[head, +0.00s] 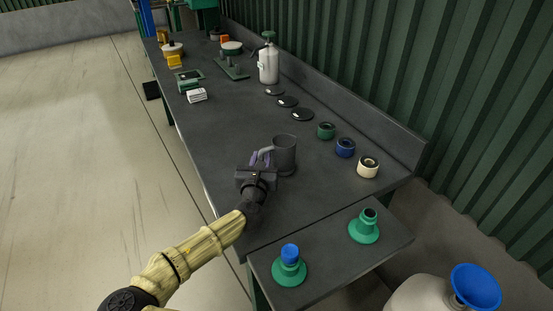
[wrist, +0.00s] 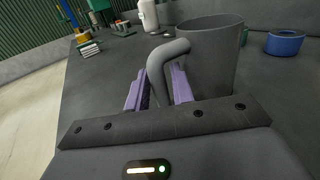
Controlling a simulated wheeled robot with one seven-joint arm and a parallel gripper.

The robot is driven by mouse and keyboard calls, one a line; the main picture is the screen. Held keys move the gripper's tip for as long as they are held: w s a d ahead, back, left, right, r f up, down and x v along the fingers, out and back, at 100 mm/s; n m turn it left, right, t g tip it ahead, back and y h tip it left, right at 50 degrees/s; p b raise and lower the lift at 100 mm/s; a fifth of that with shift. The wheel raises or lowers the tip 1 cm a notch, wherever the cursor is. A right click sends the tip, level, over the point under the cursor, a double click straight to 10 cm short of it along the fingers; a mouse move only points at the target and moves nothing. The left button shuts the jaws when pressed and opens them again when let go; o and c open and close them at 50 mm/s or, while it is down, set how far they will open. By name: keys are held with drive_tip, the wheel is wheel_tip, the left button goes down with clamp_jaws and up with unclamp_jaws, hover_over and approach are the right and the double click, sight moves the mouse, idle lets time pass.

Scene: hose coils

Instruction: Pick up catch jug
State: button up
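The catch jug (head: 286,155) is a grey, open-topped jug standing upright on the dark bench. Its handle points left, toward my gripper. It also shows in the wrist view (wrist: 212,60), where the handle (wrist: 160,68) lies between the two purple fingers. My gripper (wrist: 160,88) has its fingers apart, one on each side of the handle. Gaps beside the handle are hard to judge, and the lower handle is partly hidden by the fingers and gripper body. In the head view my gripper (head: 262,160) is at the jug's left side.
Green (head: 326,131), blue (head: 345,148) and cream (head: 368,166) rolls line the bench's right side. Black discs (head: 288,101) and a white spray bottle (head: 268,62) stand farther back. A lower shelf in front holds two green-based fittings (head: 289,268). The bench left of the jug is clear.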

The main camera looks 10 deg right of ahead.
drive_tip(key=shift+c, duration=0.4)
clamp_jaws()
idle(0.9)
